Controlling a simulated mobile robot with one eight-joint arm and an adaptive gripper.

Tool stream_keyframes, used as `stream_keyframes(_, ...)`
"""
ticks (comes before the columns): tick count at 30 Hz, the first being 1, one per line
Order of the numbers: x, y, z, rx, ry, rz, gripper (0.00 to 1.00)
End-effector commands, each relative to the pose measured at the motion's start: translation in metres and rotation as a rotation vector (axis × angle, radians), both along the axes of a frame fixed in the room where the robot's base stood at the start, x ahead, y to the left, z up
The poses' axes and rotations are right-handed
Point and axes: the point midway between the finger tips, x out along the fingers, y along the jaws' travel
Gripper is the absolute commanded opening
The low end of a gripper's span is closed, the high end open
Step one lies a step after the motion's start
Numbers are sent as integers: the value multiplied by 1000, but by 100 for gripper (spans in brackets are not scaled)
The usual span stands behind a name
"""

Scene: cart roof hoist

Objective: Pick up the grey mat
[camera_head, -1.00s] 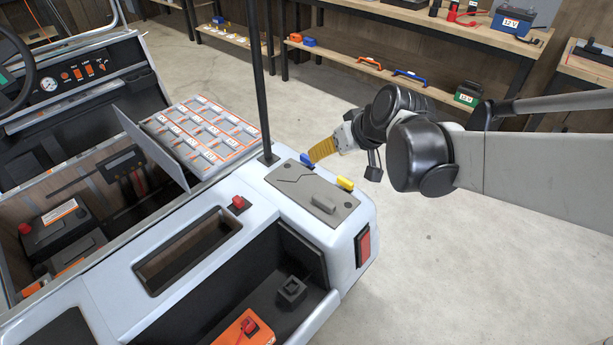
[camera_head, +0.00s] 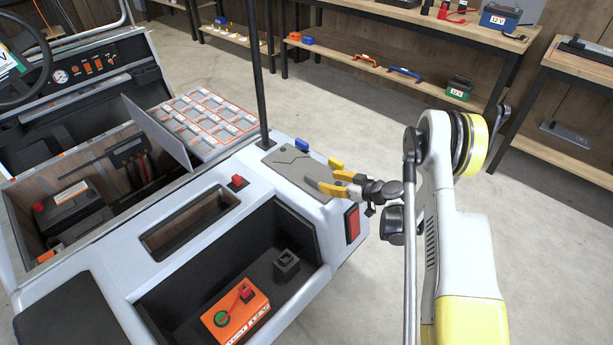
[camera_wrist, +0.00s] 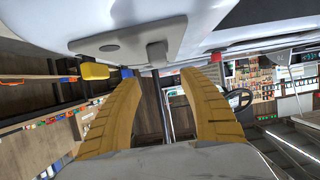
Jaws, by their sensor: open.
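In the wrist view my gripper (camera_wrist: 157,82) is open and empty, and the block shows beyond the gap between the fingertips.
A blue piece (camera_head: 302,145) and a yellow piece (camera_head: 335,163) sit along the mat's far edge. A black post (camera_head: 264,75) rises beside the mat. An open bay with an orange box (camera_head: 238,312) lies in front. Open floor is to the right.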

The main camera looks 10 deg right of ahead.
Motion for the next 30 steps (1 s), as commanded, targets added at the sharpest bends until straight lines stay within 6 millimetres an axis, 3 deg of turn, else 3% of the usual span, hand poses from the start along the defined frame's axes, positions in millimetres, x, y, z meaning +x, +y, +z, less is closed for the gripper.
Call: stream_keyframes(30, 81, 60, -42, 0, -4, 1, 50)
